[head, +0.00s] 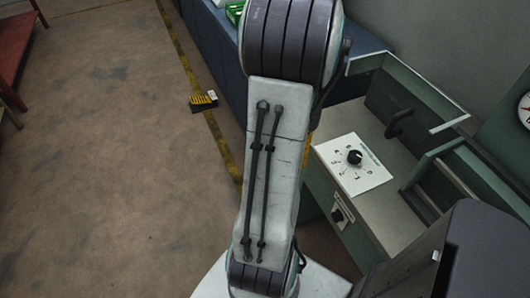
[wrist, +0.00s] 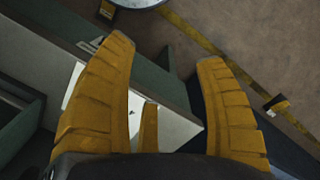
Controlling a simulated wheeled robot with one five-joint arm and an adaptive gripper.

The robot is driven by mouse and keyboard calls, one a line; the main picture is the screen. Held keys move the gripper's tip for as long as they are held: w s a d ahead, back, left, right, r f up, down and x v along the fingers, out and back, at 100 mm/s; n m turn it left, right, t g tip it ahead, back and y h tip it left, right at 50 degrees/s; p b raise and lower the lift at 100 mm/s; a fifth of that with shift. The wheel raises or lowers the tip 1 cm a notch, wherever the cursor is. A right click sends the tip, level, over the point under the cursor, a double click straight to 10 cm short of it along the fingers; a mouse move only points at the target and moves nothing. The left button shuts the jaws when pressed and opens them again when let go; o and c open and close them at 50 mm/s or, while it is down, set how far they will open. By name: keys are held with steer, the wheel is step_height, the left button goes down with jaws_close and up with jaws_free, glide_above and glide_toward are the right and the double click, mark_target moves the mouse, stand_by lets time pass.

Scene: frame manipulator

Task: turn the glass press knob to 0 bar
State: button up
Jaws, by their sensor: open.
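A black knob (head: 354,157) sits on a white dial plate (head: 362,178) with markings around it, on top of the grey-green machine (head: 385,215). A second black knob (head: 337,215) with a small label is on the machine's front face. I cannot read which is the glass press knob or its setting. My gripper (wrist: 165,55) is open and empty, with its yellow fingers wide apart. In the head view my arm hides nearly all of it, left of the dial plate. In the wrist view, part of the white plate (wrist: 172,126) shows between the fingers; no knob is visible there.
A raised frame (head: 405,85) with a dark handle stands behind the dial plate. A round gauge (head: 525,110) is at the right edge. A black-and-yellow object (head: 203,102) lies on the floor beside a yellow line. The brown floor (head: 100,150) at left is clear.

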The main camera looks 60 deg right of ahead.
steer(key=w+a+r+n, duration=0.2)
steer(key=w+a+n, duration=0.1)
steer(key=a, duration=0.4)
steer(key=shift+w+r+h, duration=0.2)
steer(key=shift+w+h, duration=0.1)
steer(key=shift+w, duration=0.4)
